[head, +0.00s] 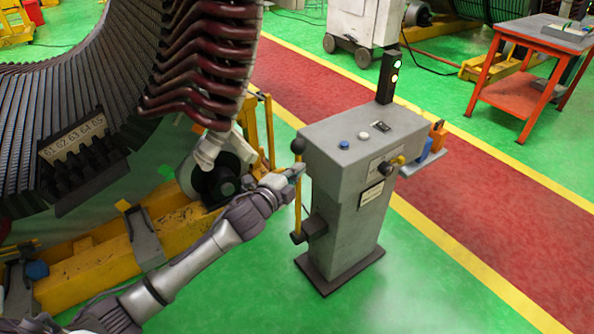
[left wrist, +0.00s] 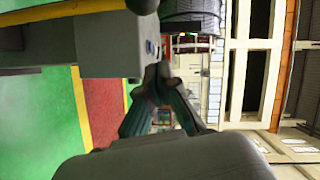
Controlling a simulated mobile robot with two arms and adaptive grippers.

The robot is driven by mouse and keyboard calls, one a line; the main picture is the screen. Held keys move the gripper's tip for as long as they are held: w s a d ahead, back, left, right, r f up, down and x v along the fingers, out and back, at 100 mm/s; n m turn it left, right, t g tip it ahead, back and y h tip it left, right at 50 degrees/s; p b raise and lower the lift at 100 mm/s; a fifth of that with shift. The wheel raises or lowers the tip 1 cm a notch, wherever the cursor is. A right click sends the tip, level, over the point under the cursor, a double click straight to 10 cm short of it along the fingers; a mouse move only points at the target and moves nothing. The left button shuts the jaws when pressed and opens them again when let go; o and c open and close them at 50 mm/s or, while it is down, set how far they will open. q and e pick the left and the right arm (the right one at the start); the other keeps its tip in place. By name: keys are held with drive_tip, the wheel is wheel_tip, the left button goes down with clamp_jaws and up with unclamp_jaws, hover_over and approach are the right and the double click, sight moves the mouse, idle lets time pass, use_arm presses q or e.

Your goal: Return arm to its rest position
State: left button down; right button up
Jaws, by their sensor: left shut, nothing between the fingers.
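My left arm reaches in from the lower left in the head view. Its gripper (head: 295,172) is shut and empty, just beside the upright yellow bar (head: 298,205) on the near left side of the grey control pedestal (head: 345,200). I cannot tell whether it touches the bar. In the left wrist view the fingertips (left wrist: 158,82) are together, with nothing between them. That view is turned sideways; the pedestal (left wrist: 108,45) and the yellow bar (left wrist: 70,10) lie at its upper left. My right gripper is not in view.
The large stator (head: 90,95) with dark red coils (head: 205,60) fills the upper left, above a yellow base frame (head: 90,268). An orange cart (head: 520,95) stands at the upper right. Green floor (head: 420,290) is clear right of the pedestal.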

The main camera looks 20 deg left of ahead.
use_arm(q)
drive_tip(key=s+a+f+n+g+y, duration=0.1)
drive_tip(key=s+a+f+n+g, duration=0.15)
drive_tip(key=s+f, duration=0.65)
drive_tip(key=s+a+f+n+g+y, duration=0.1)
drive_tip(key=s+f+n+g, duration=0.15)
drive_tip(key=f, duration=1.25)
drive_tip(key=s+a+f+n+g+y, duration=0.15)
drive_tip(key=s+f+n, duration=0.35)
drive_tip(key=f, duration=0.7)
drive_tip(key=s+d+f+n+g, duration=0.1)
drive_tip(key=s+f, duration=0.5)
drive_tip(key=s, duration=0.7)
drive_tip(key=s+f+n+g, duration=0.2)
drive_tip(key=s+f+g, duration=0.3)
drive_tip(key=s, duration=0.9)
drive_tip(key=s+d+f+n+g, duration=0.1)
drive_tip(key=s+f+n+g, duration=0.1)
drive_tip(key=s+f, duration=0.6)
drive_tip(key=s+g, duration=0.1)
drive_tip(key=s, duration=0.4)
drive_tip(key=shift+s+d+n, duration=0.2)
drive_tip(key=shift+d+n, duration=0.1)
drive_tip(key=shift+d, duration=0.05)
drive_tip(key=shift+f, duration=0.1)
